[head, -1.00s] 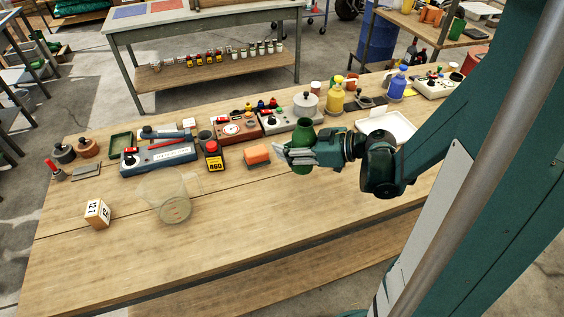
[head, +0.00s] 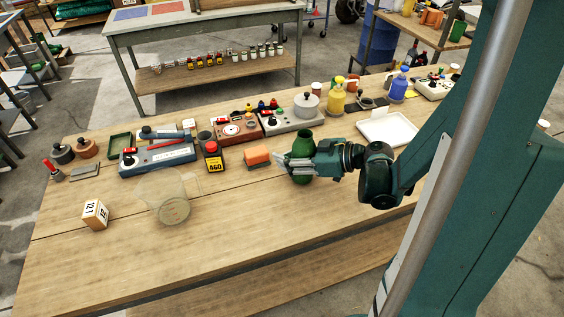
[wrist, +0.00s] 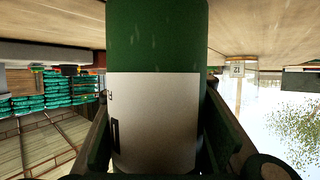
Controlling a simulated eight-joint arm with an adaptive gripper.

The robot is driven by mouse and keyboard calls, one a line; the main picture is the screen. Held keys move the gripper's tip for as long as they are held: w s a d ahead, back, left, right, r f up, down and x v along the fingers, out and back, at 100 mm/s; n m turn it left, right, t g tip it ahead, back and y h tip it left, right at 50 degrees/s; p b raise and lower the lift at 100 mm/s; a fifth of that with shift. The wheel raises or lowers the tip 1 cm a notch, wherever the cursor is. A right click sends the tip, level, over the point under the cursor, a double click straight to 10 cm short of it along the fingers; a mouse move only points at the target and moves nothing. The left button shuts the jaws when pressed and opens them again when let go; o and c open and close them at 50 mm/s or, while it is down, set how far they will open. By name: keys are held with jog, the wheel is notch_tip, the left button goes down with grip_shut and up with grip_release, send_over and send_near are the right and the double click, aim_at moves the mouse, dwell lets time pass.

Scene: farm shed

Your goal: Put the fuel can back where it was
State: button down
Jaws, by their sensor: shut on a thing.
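My gripper (head: 290,165) is shut around a green vessel (head: 304,143) with a narrower neck and a flared top. The vessel is upright, over or on the right half of the wooden bench (head: 240,225); I cannot tell whether its base touches. In the wrist view the vessel (wrist: 155,40) fills the middle, with a pale label, between my fingers. No lettering shows that names it as the fuel can. A dark bottle (head: 213,158) with a red cap and yellow "460" label stands apart, further left.
An orange sponge-like block (head: 257,154) lies just left of my gripper. A white tray (head: 386,131) lies behind it to the right. A clear beaker (head: 172,190) and a numbered block (head: 95,214) stand left. Devices and bottles line the back. The front middle is bare.

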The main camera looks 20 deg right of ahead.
jog(key=shift+f, duration=0.35)
jog(key=shift+f, duration=0.15)
jog(key=c, duration=1.6)
grip_release()
jog(key=shift+c, duration=0.2)
jog(key=shift+r, duration=0.2)
jog(key=p+v, duration=0.2)
jog(key=v, duration=1)
